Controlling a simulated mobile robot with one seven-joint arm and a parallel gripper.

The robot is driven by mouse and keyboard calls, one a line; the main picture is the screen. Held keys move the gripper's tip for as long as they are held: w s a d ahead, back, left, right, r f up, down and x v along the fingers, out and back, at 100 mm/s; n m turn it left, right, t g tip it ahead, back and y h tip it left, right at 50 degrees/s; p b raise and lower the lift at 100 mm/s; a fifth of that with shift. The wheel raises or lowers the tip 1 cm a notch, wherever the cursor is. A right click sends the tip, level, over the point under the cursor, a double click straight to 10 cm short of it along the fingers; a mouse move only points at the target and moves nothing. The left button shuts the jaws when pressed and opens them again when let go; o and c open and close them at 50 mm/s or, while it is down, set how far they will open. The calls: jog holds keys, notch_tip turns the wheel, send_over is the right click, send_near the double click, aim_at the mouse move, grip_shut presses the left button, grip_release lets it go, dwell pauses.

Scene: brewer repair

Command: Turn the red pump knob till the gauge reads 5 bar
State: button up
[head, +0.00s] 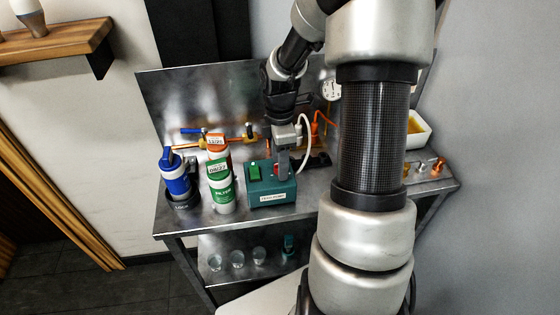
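A green box (270,195) with a white label stands near the front middle of the steel bench, with a green switch (255,172) on its top left. A small red part (276,169) shows beside my gripper's finger; it may be the red pump knob, mostly hidden. My gripper (283,173) points down at the right part of this box, its fingers close to the red part. I cannot tell whether they touch it or how far apart they are. A round white gauge (331,90) is at the back, partly covered by my arm; its reading is too small to make out.
A blue canister (177,180) and green-white filter cartridge (221,188) stand left of the box. Copper pipework (235,140) and an orange hose (318,122) are behind. A white tray (420,132) is at right. Several cups (238,258) stand on the lower shelf.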

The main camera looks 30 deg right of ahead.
jog(key=c, duration=1.1)
jog(key=shift+o, duration=0.2)
